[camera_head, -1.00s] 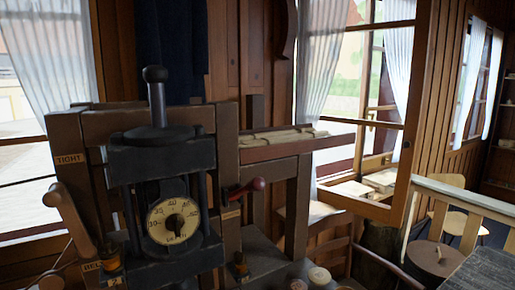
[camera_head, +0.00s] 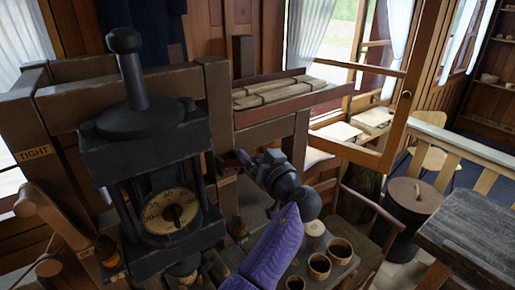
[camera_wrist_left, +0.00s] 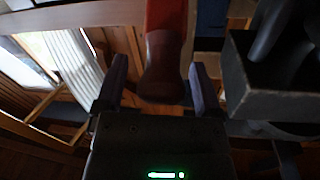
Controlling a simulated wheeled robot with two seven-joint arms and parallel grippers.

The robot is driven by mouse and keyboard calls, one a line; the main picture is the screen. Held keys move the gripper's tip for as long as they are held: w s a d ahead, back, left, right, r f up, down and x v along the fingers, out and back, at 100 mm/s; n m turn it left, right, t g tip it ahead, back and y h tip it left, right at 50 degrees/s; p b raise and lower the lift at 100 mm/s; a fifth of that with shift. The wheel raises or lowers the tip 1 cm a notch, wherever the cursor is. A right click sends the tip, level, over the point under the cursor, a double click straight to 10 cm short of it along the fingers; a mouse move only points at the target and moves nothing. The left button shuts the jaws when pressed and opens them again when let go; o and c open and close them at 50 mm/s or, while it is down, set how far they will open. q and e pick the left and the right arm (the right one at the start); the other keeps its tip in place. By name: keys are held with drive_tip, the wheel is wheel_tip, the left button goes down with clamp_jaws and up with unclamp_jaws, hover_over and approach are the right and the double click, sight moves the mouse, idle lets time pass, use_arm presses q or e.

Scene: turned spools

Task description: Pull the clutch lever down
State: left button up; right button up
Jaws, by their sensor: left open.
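The lever with the dark red handle (camera_head: 232,163) sits on the right post of the machine, beside the gauge block. In the head view my left gripper (camera_head: 246,164) is at this handle and hides most of it. In the left wrist view the rounded red-brown handle (camera_wrist_left: 164,65) reaches between the two fingers of my left gripper (camera_wrist_left: 157,80). The fingers are open, with a gap visible on each side of the handle. I cannot tell which lever is the clutch; the label by the red handle is not readable. My right gripper is not in view.
The dark press block (camera_head: 150,160) with its round gauge (camera_head: 171,211) stands just left of my gripper. A wooden lever (camera_head: 50,215) is at far left under a TIGHT label. Small round pots (camera_head: 319,265) stand below right. A wooden rail (camera_head: 290,98) runs behind.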

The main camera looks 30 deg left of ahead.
use_arm(q)
drive_tip(key=shift+c, duration=1.2)
clamp_jaws()
